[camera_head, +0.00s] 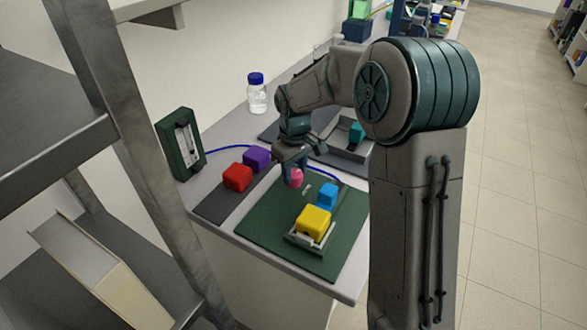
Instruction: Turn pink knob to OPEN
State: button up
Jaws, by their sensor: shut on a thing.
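The pink knob (296,178) stands near the back of a dark green panel (270,229) on the bench. My gripper (293,168) points down at the knob from above and behind, and it is shut on the knob. The fingers and the arm hide part of the knob's top. Small pale markings show on the panel just right of the knob, too small to read. The knob's exact angle is hard to tell.
On the panel are a blue block (327,195) and a yellow block (313,221) in a grey holder. Red (238,177) and purple (257,158) blocks sit left on a dark mat. A blue-capped bottle (257,97) stands behind. A grey tray (350,152) lies at right.

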aim_at(295, 173)
jog(key=shift+w+r+n, duration=0.1)
jog(key=shift+r+n, duration=0.05)
jog(key=shift+n, duration=1.45)
jog(key=o, duration=1)
notch_tip(295, 173, up, 14)
jog(key=shift+f, duration=0.15)
